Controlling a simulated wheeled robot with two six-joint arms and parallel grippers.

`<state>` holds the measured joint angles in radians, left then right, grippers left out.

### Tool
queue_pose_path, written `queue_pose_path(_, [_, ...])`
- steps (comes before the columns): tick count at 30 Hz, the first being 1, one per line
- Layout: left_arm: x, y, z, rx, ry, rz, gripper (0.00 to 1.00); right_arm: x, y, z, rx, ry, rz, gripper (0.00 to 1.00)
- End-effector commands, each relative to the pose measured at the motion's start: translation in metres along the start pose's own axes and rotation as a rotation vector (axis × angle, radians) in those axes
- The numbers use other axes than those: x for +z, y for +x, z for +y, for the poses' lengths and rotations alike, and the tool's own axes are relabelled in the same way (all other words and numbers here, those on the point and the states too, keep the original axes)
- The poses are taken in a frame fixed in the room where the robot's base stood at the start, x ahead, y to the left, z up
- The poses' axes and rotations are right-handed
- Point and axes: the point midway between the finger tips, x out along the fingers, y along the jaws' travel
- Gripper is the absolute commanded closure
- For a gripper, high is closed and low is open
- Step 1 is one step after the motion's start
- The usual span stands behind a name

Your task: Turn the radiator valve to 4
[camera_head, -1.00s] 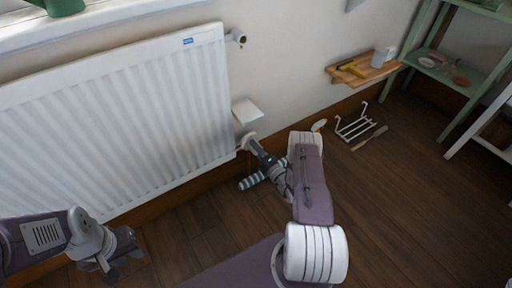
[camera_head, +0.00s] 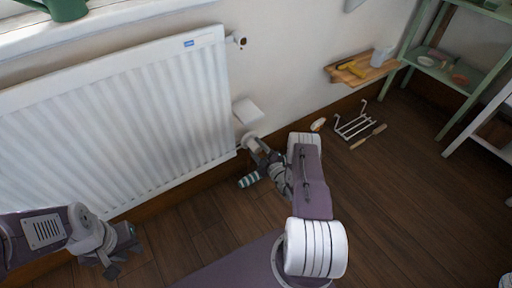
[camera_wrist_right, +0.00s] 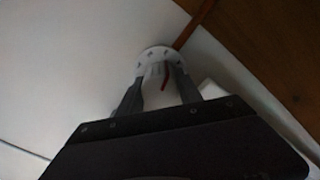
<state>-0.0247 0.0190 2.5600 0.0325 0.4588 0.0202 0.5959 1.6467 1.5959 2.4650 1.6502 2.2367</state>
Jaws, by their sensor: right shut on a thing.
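The white radiator (camera_head: 120,120) hangs on the wall at the left of the head view. The white radiator valve (camera_head: 248,141) is at its lower right corner. In the right wrist view the valve knob (camera_wrist_right: 156,58) shows marks on its rim and a red line on its side; I cannot read the setting. My right gripper (camera_head: 254,148) is shut on the valve knob, and its two fingers (camera_wrist_right: 158,88) lie on either side of it. My left gripper (camera_head: 122,262) hangs in front of the radiator at the lower left, away from the valve; its jaws are too unclear to judge.
A white box (camera_head: 247,111) is on the wall just above the valve. A striped roll (camera_head: 250,180) lies on the floor below. A wooden shelf (camera_head: 365,72), a white wire rack (camera_head: 352,127) and a green shelf unit (camera_head: 445,68) are to the right. The floor (camera_head: 400,200) at right is mostly clear.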

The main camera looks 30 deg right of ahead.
Motion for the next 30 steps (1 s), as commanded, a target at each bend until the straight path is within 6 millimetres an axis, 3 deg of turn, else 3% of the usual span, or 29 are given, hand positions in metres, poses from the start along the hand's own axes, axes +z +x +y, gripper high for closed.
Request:
queue_pose_path(15, [-0.0002,-0.0022,0.0001,0.000,0.000,0.000,0.72,0.0005,-0.0010,-0.0015,-0.003,0.429,-0.002,0.99])
queue_pose_path(30, [-0.0003,-0.0025,0.0001,0.000,0.000,0.000,0.72,0.0006,-0.0010,-0.0015,-0.003,0.599,-0.003,0.99])
